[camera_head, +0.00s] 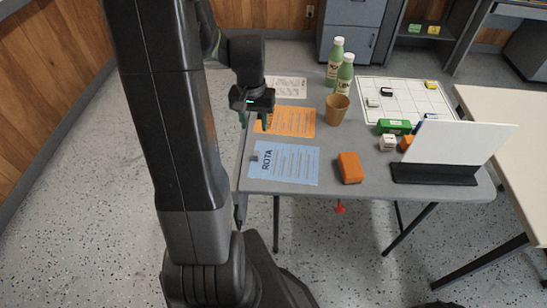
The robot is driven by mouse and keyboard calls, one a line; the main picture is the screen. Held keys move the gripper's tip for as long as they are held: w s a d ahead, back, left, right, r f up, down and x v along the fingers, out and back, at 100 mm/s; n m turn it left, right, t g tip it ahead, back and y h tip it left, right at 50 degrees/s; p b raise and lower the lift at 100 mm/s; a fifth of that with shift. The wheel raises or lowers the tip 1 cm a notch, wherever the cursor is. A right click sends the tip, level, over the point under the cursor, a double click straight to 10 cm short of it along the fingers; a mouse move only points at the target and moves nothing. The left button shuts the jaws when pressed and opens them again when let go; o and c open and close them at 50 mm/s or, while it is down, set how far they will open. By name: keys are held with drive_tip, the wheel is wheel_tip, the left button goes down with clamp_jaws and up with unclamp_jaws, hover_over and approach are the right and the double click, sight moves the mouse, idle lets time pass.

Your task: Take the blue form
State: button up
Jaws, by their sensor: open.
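The blue form (284,163) is a blue sheet headed ROTA, lying flat at the front left corner of the grey table (330,182). A small dark item sits at its left edge; I cannot tell what it is. My gripper (254,122) is open, pointing down above the table's left edge, by the left end of the orange form (290,122). It is behind the blue form in the picture and apart from it. Nothing shows between the fingers.
An orange block (349,167) lies right of the blue form. A brown cup (337,110), two green bottles (343,75), a white sheet (288,87), a gridded board (405,100), a green box (394,127) and a white panel on a dark stand (434,174) occupy the rest.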

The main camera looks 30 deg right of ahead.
hover_over(256, 153)
drive_tip(key=f, duration=0.6)
drive_tip(key=shift+w+d+f, duration=0.2)
drive_tip(key=shift+w, duration=0.1)
drive_tip(key=shift+s+a+f, duration=0.1)
drive_tip(key=shift+f, duration=1.25)
drive_tip(key=shift+s+a+f, duration=0.1)
drive_tip(key=shift+f, duration=1.2)
clamp_jaws()
